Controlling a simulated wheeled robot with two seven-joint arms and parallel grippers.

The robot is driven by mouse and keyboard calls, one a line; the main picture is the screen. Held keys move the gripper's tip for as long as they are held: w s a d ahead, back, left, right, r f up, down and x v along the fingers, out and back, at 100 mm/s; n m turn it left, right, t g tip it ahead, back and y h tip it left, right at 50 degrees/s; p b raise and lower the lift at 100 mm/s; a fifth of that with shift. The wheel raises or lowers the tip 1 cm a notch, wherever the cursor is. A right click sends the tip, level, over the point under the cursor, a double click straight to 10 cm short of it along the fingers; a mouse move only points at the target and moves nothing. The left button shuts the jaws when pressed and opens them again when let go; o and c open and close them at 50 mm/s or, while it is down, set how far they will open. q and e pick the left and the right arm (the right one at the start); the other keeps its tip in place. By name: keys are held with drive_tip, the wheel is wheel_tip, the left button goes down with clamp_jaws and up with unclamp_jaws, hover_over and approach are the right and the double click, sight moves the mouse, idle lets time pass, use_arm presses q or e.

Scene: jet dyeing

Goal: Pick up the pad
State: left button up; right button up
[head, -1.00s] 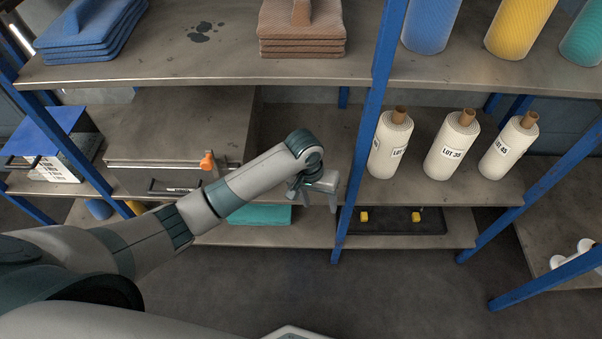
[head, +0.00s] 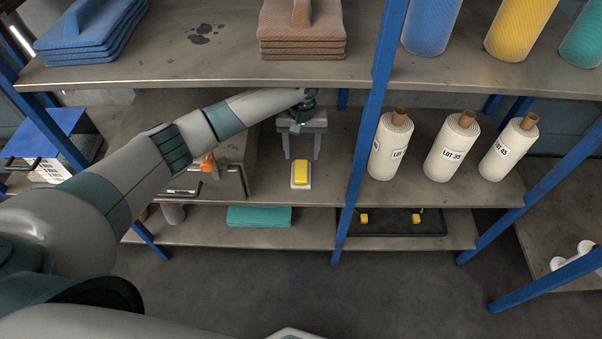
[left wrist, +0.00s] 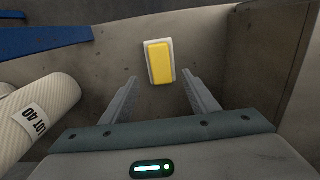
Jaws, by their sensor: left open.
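The pad is a yellow block (head: 301,172) on a white base, lying on the middle shelf (head: 325,190) near its front edge. It also shows in the left wrist view (left wrist: 160,61), ahead of and between the finger lines. My left gripper (head: 301,157) is open and empty, its two fingers pointing toward the pad from just behind it in the head view. In the left wrist view the open fingers (left wrist: 161,84) lie apart on either side, short of the pad. My right gripper is not in view.
White rolls (head: 390,146) with lot labels stand to the right, past a blue post (head: 365,130). Brown folded cloths (head: 301,35) lie on the shelf above. A teal cloth (head: 259,216) lies below.

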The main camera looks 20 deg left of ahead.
sight(301, 170)
use_arm(q)
drive_tip(key=shift+f, duration=1.15)
drive_tip(key=shift+f, duration=0.1)
drive_tip(key=shift+s+f, duration=0.2)
drive_tip(key=shift+f, duration=2.3)
drive_tip(key=shift+c, duration=0.3)
drive_tip(key=c, duration=1.1)
